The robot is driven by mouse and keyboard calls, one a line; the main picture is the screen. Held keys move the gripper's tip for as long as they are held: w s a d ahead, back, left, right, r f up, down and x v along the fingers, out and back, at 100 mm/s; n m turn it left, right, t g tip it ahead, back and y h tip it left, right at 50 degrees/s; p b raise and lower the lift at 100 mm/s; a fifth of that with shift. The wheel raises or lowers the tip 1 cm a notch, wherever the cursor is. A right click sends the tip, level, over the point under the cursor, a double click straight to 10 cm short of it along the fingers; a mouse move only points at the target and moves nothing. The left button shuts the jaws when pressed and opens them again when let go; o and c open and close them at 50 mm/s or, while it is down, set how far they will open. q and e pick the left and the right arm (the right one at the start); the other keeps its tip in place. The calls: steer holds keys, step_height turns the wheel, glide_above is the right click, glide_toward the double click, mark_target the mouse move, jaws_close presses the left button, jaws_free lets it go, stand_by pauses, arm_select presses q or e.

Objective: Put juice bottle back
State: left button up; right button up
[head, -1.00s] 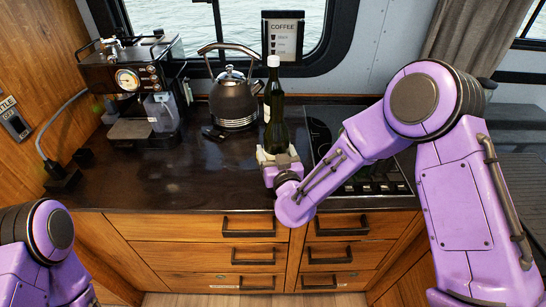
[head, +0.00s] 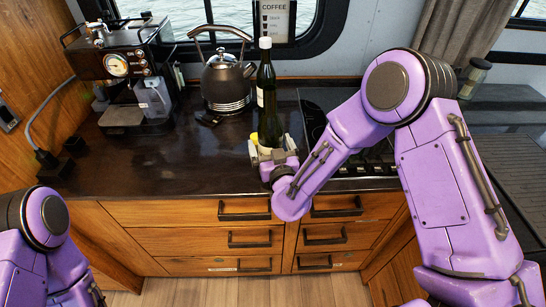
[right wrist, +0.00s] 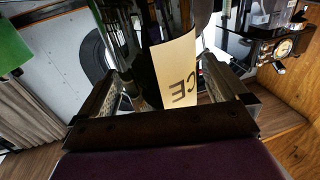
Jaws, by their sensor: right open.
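A tall dark green bottle (head: 266,100) with a white cap stands upright on the dark counter in the head view, right of the kettle. My right gripper (head: 271,147) is low around the bottle, its fingers on either side, open. In the right wrist view the dark bottle body lies between the two open fingers (right wrist: 165,95), with a cream label (right wrist: 178,72) reading "CE" upside down. A small yellow patch (head: 254,138) shows at the left finger; I cannot tell what it belongs to. My left arm shows at the lower left; its gripper is out of view.
A black kettle (head: 227,85) stands left of the bottle. A coffee machine (head: 130,80) is at the back left. A hob (head: 322,120) lies to the right, partly behind my right arm. The left front of the counter (head: 170,165) is clear. Wooden drawers are below.

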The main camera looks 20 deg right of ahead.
steer(key=s+b, duration=0.3)
steer(key=s, duration=0.7)
steer(key=shift+s+a, duration=0.3)
steer(key=shift+s, duration=0.1)
steer(key=shift+s, duration=0.1)
stand_by(0.4)
